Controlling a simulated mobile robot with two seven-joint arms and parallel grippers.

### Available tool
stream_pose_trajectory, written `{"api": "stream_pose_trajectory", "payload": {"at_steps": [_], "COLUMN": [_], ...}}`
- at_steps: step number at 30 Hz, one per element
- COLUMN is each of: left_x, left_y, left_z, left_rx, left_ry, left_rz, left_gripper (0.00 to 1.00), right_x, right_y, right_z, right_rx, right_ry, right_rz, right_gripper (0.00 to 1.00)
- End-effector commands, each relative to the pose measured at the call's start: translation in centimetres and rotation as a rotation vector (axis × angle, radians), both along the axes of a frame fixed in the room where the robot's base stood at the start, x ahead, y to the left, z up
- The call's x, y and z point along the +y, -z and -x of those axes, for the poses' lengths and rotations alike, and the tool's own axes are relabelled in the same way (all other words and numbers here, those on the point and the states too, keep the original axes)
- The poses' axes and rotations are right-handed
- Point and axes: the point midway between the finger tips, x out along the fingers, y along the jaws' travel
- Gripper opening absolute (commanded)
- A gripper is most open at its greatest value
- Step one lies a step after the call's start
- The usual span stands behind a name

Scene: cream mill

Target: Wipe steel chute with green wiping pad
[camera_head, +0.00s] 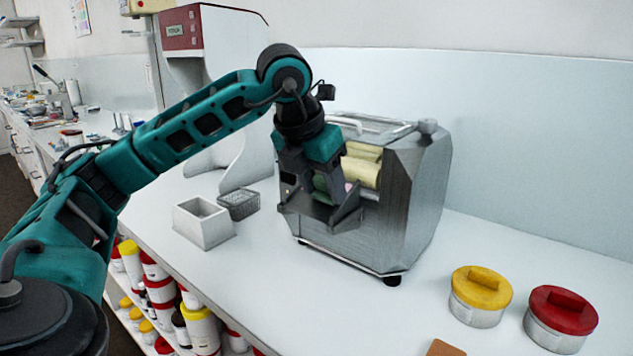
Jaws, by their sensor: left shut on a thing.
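The steel mill (415,200) stands on the white counter, with cream-coloured rollers (362,170) in its front. The steel chute (345,216) juts from the front below the rollers. My left gripper (321,188) comes down over the chute from above, close in front of the rollers. It is shut on the green wiping pad (320,183), of which only a small piece shows between the fingers. The gripper hides most of the pad and part of the chute, so I cannot tell whether the pad touches the chute. My right gripper is not in view.
A white open box (204,236) and a small grey basket (239,203) stand left of the mill. A yellow-lidded tin (481,290) and a red-lidded tin (560,315) stand at right. A larger white machine (230,60) stands behind.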

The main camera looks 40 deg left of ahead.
Motion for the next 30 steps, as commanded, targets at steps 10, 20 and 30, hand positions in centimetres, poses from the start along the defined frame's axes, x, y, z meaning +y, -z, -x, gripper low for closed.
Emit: {"api": "stream_pose_trajectory", "payload": {"at_steps": [10, 20, 30], "left_x": [0.2, 0.2, 0.0], "left_y": [-0.9, 0.2, 0.9], "left_z": [-2.1, -1.8, 0.2], "left_rx": [0.002, 0.003, 0.009], "left_ry": [0.001, 0.0, 0.001], "left_rz": [0.003, -0.001, -0.001], "left_gripper": [0.26, 0.26, 0.26], "right_x": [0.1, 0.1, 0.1], "right_y": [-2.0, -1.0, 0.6], "right_z": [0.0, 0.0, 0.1], "right_rx": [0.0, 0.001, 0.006], "right_ry": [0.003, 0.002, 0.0], "right_rz": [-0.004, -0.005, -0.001], "right_gripper": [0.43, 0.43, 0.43]}}
